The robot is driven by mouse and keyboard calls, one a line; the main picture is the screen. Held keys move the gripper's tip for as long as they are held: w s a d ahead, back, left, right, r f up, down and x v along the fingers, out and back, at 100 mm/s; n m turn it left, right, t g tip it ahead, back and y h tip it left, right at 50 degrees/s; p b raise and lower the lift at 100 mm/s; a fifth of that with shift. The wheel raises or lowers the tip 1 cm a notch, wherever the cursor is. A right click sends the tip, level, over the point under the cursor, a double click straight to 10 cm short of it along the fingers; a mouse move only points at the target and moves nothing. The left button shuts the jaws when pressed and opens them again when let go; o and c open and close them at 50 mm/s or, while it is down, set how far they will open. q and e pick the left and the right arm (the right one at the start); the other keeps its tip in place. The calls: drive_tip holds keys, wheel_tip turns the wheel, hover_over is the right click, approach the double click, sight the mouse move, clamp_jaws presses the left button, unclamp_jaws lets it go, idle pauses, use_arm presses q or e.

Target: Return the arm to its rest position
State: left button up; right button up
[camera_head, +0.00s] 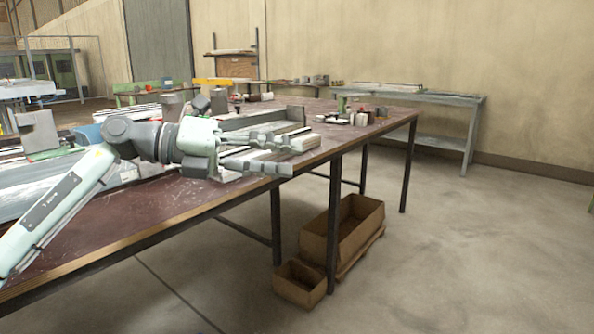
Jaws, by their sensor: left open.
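My left arm (62,205) comes in from the left, low over the reddish-brown bench top. It bends at a grey joint and points right. My left gripper (290,155) is open, its two fingers apart above the bench's front edge. I see nothing held between the fingers. Pale metal profiles (312,141) lie on the bench just behind the fingers; whether they touch cannot be told. My right gripper is not in view.
The bench (130,222) carries a grey channel (285,117) and small bottles and cans (360,118) farther back. Cardboard boxes (345,228) stand on the floor beneath it. A grey side table (450,98) stands by the wall. The floor at right is clear.

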use_arm(q)
drive_tip(key=w+a+f+n+t+y, duration=0.2)
drive_tip(key=w+a+f+n+t, duration=0.2)
drive_tip(key=n+t, duration=0.5)
drive_tip(key=w+a+f+n+t+y, duration=0.1)
drive_tip(key=w+a+f+n+t, duration=0.3)
drive_tip(key=n+t, duration=0.55)
drive_tip(key=s+a+f+n+g+y, duration=0.1)
drive_tip(key=a+f+n+g+y, duration=0.1)
drive_tip(key=a+f+n+y, duration=0.4)
drive_tip(key=s+a+f+n+g+y, duration=0.15)
drive_tip(key=f+n, duration=0.25)
drive_tip(key=f, duration=0.5)
drive_tip(key=a+f+n+g+y, duration=0.1)
drive_tip(key=a+f+n+y, duration=0.35)
drive_tip(key=f, duration=0.25)
drive_tip(key=s+a+f+n+g+y, duration=0.15)
drive_tip(key=s+f+g, duration=0.25)
drive_tip(key=s+f, duration=0.5)
drive_tip(key=s+a+f+n+g+y, duration=0.1)
drive_tip(key=s+a+f+n+g, duration=0.25)
drive_tip(key=s+f, duration=0.55)
drive_tip(key=s+d+f+n+g, duration=0.1)
drive_tip(key=s+f+g, duration=0.5)
drive_tip(key=s+f, duration=0.5)
drive_tip(key=s, duration=0.4)
drive_tip(key=shift+s+f, duration=0.2)
drive_tip(key=shift+f, duration=0.2)
